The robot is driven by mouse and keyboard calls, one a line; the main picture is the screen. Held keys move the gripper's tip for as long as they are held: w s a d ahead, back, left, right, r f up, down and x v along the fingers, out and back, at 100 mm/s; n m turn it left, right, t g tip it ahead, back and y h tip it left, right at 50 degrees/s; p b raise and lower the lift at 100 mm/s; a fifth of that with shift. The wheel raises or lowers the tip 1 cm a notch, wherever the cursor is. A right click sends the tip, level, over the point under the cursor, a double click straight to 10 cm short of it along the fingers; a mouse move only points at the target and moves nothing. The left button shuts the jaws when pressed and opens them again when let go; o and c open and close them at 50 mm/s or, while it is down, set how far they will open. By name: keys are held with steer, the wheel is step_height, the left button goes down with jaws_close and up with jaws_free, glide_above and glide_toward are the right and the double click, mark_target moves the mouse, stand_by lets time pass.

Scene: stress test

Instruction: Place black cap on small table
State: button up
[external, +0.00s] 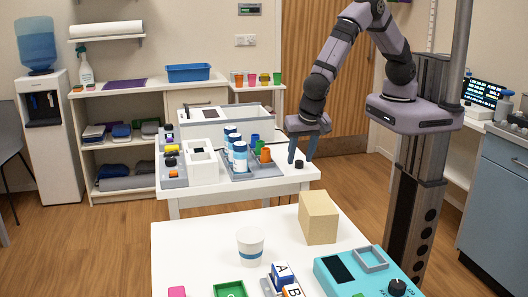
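A small black cap (299,164) sits near the right edge of the white middle table (250,191). My gripper (301,159) points down over that edge, with its two blue-grey fingers apart. The cap shows at the level of the fingertips, between them in the picture; I cannot tell whether they touch it. Nothing is visibly clamped. A small white table (262,88) by the back wall holds a row of coloured cups. I cannot tell for certain which table the task calls small.
Blue-and-white bottles (240,157) and coloured cups stand on a grey tray (268,170) left of my gripper. The front table (190,250) carries a cardboard box (318,218), a paper cup (250,246) and a teal device (335,290). A blue bin (188,72) stands on the back shelf.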

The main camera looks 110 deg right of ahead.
steer(key=b+v, duration=0.2)
steer(key=v, duration=0.9)
steer(key=shift+b, duration=0.3)
steer(key=shift+r, duration=0.15)
steer(key=s+d+f+n+y, duration=0.2)
steer(key=s+d+n, duration=0.4)
steer(key=s+n, duration=0.2)
steer(key=s+d+f+n+y, duration=0.2)
steer(key=s+d+n, duration=0.4)
steer(key=s+n, duration=0.3)
steer(key=shift+s+d+f+n+y, duration=0.2)
steer(key=shift+s+f+n+y, duration=0.1)
steer(key=shift+f+n, duration=0.2)
